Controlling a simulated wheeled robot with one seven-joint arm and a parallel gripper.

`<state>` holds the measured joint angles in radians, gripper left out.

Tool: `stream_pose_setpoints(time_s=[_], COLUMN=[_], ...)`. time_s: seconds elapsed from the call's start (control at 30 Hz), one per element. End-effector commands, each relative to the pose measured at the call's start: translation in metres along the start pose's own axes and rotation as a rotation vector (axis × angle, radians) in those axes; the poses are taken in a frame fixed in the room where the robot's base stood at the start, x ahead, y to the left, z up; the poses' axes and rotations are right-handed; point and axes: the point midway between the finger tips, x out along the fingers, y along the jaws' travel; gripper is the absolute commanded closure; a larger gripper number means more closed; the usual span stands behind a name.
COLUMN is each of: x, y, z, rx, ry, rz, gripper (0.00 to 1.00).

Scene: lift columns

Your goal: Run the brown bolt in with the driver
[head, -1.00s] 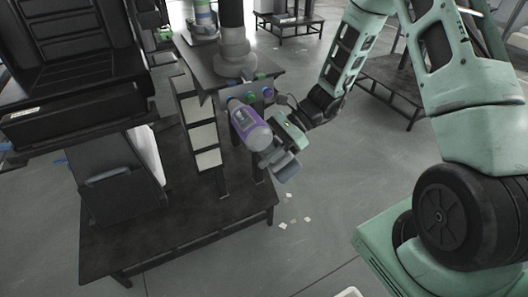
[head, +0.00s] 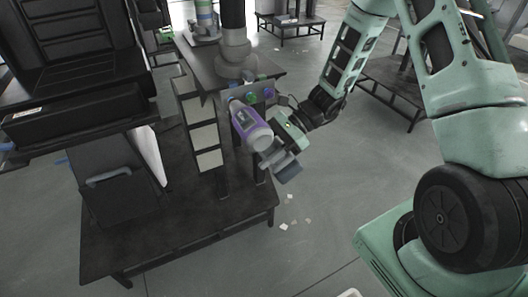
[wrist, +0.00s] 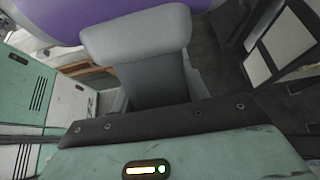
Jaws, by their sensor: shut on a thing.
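The driver (head: 252,128), with a purple body and pale grey end, is held by my gripper (head: 275,147) in front of the column stand. In the wrist view, the driver's purple body (wrist: 45,22) shows at the top, behind a grey finger pad. The driver's far end points at the stand's front edge, near a green bolt head (head: 252,98) and a purple one (head: 268,92). I cannot make out the brown bolt; the driver may cover it. Whether the driver's tip touches a bolt cannot be told.
The column stand's dark top (head: 205,70) carries a grey column (head: 236,50). A rack with pale panels (head: 204,136) stands left of the driver, above a low dark platform (head: 150,225). Small white scraps (head: 284,226) lie on the open floor.

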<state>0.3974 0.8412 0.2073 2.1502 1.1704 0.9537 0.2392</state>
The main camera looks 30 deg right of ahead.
Motion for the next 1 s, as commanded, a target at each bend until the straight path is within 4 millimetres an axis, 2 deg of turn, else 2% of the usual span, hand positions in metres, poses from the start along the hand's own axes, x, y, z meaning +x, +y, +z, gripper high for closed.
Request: stream_pose_setpoints(time_s=[1.0], x=[-0.0002], y=[-0.0107], z=[0.0016], rx=[-0.002], ry=[-0.002], rz=[0.0], gripper=[0.96])
